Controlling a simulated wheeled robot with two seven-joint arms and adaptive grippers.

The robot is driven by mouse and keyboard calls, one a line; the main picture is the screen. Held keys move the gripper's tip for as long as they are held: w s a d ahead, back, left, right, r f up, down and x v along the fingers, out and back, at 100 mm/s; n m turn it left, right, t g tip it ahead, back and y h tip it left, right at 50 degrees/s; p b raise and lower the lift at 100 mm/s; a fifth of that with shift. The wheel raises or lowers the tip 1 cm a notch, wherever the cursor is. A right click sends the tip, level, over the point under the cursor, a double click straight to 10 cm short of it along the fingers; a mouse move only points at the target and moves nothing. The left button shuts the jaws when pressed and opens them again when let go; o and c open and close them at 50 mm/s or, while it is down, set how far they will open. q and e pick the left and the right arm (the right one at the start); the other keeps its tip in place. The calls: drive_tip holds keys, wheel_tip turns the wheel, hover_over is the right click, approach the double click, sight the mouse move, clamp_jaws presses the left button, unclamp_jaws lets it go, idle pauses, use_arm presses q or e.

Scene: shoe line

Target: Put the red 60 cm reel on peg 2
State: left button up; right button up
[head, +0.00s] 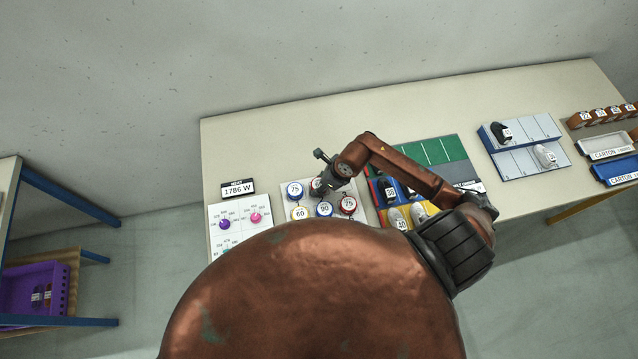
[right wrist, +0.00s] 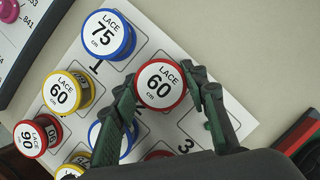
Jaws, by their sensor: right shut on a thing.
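The red reel (right wrist: 160,85), labelled LACE 60 cm, is between the two fingers of my right gripper (right wrist: 164,88) in the right wrist view. The gripper is shut on it, label facing the camera. In the head view my right gripper (head: 322,181) is at the back row of the white reel board (head: 284,205), and the reel is mostly hidden. The reel appears over the middle back place, between the blue 75 reel (right wrist: 108,36) and the place marked 3. Peg 2 is hidden; I cannot tell whether the reel is on it. My left gripper is not in view.
Several other reels stand close by on the board, including a yellow 60 reel (right wrist: 67,92) and a red 90 reel (right wrist: 38,137). A heater panel (head: 238,222) lies left. A shoe tray (head: 405,196) lies right. The table behind the board is clear.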

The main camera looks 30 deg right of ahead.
drive_tip(key=shift+f, duration=0.2)
drive_tip(key=o, duration=1.2)
drive_tip(key=shift+c, duration=0.2)
drive_tip(key=shift+r, duration=0.15)
drive_tip(key=shift+r+p, duration=0.3)
drive_tip(key=b+v, duration=0.1)
drive_tip(key=v, duration=1.1)
drive_tip(key=shift+r, duration=0.25)
